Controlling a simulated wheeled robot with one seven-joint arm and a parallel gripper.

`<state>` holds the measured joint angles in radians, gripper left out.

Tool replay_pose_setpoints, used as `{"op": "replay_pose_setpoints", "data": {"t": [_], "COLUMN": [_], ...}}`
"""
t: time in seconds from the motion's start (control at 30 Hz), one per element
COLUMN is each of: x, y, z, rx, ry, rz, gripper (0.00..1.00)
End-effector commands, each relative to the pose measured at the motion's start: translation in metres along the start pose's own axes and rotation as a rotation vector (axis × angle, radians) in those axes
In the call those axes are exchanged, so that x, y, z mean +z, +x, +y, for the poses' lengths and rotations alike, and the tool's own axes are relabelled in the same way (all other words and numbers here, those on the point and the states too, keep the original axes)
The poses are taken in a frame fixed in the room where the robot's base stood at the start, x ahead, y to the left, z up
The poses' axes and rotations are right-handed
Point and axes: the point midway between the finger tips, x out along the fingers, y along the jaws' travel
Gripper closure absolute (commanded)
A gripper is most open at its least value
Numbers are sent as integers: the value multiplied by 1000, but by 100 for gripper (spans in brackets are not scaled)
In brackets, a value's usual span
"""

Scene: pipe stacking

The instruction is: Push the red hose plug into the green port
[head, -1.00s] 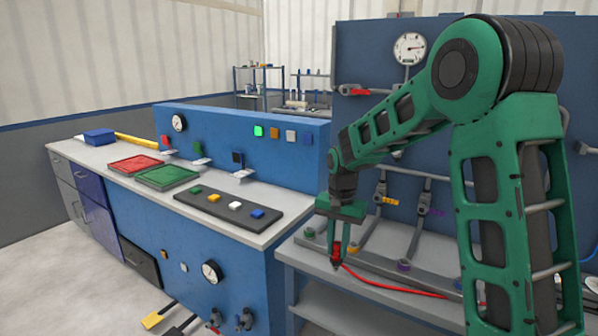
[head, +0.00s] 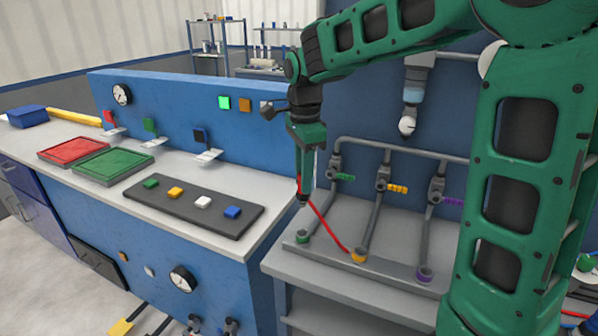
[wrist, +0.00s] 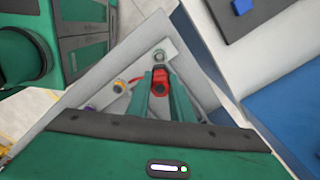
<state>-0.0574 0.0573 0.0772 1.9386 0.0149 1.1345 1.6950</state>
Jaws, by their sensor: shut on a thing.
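My gripper (head: 304,197) points down in the head view, above the green port (head: 302,237), with a visible gap between them. It is shut on the red hose plug (wrist: 162,78), which shows between the two fingers in the wrist view. In the head view the fingers mostly hide the plug. The red hose (head: 328,227) runs from it down to the right, towards the yellow port. In the wrist view a round grey fitting (wrist: 159,56) lies just beyond the plug; its colour is unclear.
The yellow port (head: 358,255) and purple port (head: 424,274) stand to the right on the same grey strip. Pipes with coloured valve handles (head: 397,188) rise behind. A blue console (head: 215,290) with a dark button board (head: 190,216) stands left.

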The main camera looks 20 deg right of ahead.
Motion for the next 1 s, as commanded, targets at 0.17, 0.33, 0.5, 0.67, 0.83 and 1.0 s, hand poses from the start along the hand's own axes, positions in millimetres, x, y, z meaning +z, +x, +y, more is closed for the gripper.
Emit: {"op": "replay_pose_setpoints", "data": {"t": [0.17, 0.33, 0.5, 0.67, 0.83, 1.0], "x": [2, 2, 2, 2, 2, 2], "y": [21, 42, 60, 73, 80, 81], "z": [0, 0, 0, 0, 0, 0], "rx": [2, 2, 1, 1, -1, -1], "ry": [-4, -5, -6, -6, -6, -5], "rz": [0, 0, 0, 0, 0, 0], "gripper": [100, 100, 100, 100, 100, 100]}}
